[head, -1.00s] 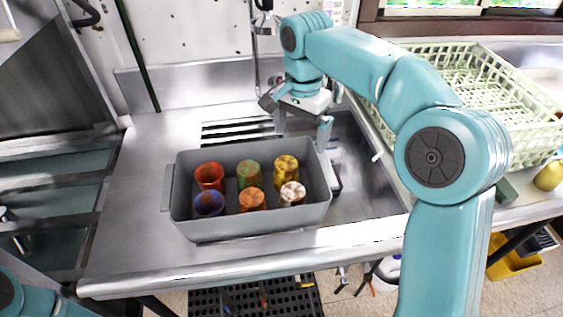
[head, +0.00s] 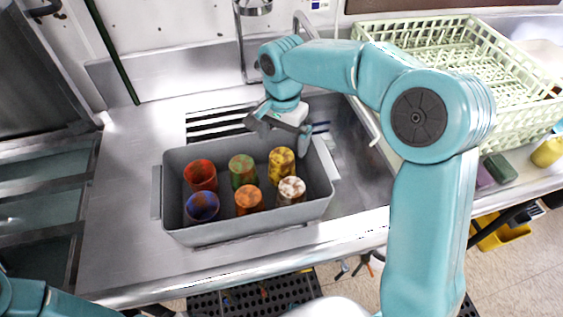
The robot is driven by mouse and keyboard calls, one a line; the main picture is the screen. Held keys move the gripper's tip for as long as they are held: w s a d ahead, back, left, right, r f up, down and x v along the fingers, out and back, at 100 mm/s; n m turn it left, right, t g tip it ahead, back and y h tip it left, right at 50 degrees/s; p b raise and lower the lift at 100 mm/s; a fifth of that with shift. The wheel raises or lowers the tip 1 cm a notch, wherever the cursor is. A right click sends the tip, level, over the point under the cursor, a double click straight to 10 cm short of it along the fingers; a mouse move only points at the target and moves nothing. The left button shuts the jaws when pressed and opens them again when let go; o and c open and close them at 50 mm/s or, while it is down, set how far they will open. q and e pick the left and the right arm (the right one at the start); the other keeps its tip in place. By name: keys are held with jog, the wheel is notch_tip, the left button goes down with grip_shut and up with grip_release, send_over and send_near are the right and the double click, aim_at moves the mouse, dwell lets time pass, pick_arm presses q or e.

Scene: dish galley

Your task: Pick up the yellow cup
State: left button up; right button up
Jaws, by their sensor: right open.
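The yellow cup (head: 281,164) stands in the back right part of a grey bin (head: 240,233), with brown patches on its side. My right gripper (head: 282,138) is open, just above and behind the yellow cup, with its fingers pointing down. I cannot tell whether a finger touches the cup. Only my left arm's link shows at the lower left; its gripper is out of view.
Beside the yellow cup in the bin are a green cup (head: 242,170), a white and brown cup (head: 291,190), an orange cup (head: 249,200), a red cup (head: 201,175) and a blue cup (head: 203,206). A pale green rack (head: 500,122) stands right. The counter left is clear.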

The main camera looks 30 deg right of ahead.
aim_at(283, 156)
jog(key=shift+w+a+f, duration=0.1)
jog(key=shift+w+f, duration=0.05)
jog(key=shift+f, duration=0.55)
jog(key=shift+s+a+f, duration=0.1)
jog(key=shift+s+f, duration=0.25)
jog(key=shift+f, duration=0.05)
notch_tip(283, 156, down, 5)
jog(key=shift+r+p, duration=0.1)
jog(key=shift+p, duration=0.45)
jog(key=shift+s+r, duration=0.1)
jog(key=shift+c, duration=0.7)
jog(key=shift+w, duration=0.2)
jog(key=c, duration=1)
jog(key=shift+s, duration=0.1)
